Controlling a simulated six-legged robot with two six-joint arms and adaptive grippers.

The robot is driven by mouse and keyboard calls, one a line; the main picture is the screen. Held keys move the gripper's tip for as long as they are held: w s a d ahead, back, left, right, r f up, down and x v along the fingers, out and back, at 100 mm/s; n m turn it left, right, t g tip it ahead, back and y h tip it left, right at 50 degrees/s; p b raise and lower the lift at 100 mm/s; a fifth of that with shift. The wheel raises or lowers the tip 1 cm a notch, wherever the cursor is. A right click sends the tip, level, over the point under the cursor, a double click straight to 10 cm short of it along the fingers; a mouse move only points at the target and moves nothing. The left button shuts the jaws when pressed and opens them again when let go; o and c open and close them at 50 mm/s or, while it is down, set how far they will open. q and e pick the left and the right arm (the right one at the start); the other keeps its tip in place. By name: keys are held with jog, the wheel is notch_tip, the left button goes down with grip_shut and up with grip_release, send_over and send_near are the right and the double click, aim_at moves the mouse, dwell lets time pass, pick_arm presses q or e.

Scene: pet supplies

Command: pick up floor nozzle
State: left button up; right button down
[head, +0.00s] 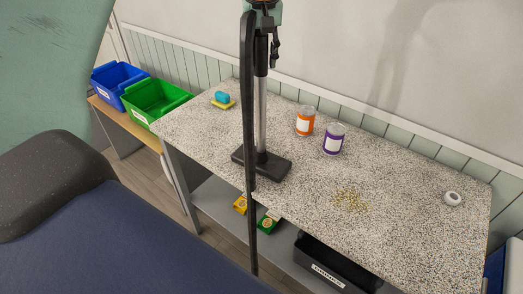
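The floor nozzle (272,165) is a flat black head under an upright silver tube with a black upper part. It shows at the left-middle of the speckled table (400,235); I cannot tell whether it touches the top. A long black strip, perhaps a hose (250,130), hangs in front of it, down past the table's front edge. My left gripper (270,48), black below a teal link, is at the top edge beside the tube's upper part. It is partly cut off, so its grip is unclear. My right gripper is not in view.
An orange can (305,122), a purple can (334,140), yellow crumbs (350,200), a blue-and-yellow sponge (223,99) and a white round item (452,198) are on the table. Blue (118,84) and green bins (157,101) stand left. A black bin (335,268) is below.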

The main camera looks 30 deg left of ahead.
pick_arm(q)
jog(key=shift+a, duration=0.1)
jog(key=c, duration=0.7)
jog(key=shift+w, duration=0.15)
grip_shut()
jog(key=shift+r, duration=0.1)
